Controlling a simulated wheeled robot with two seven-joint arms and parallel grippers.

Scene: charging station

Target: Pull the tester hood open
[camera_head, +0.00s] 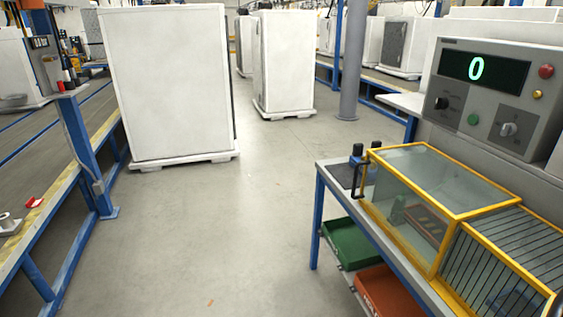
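The tester hood (440,182) is a clear box with a yellow frame on the workbench at the right. Its clear top lies flat and its yellow front edges meet at the corner, so it looks closed. A dark handle (357,179) with black posts stands at its left end. Neither of my grippers is in view, and nothing touches the hood.
A grey control panel (494,93) with a display reading 0 stands behind the hood. A yellow-framed barred guard (500,262) adjoins it. Green (350,243) and red (386,291) bins sit under the bench. Floor to the left is clear, with a white cabinet (168,82) beyond.

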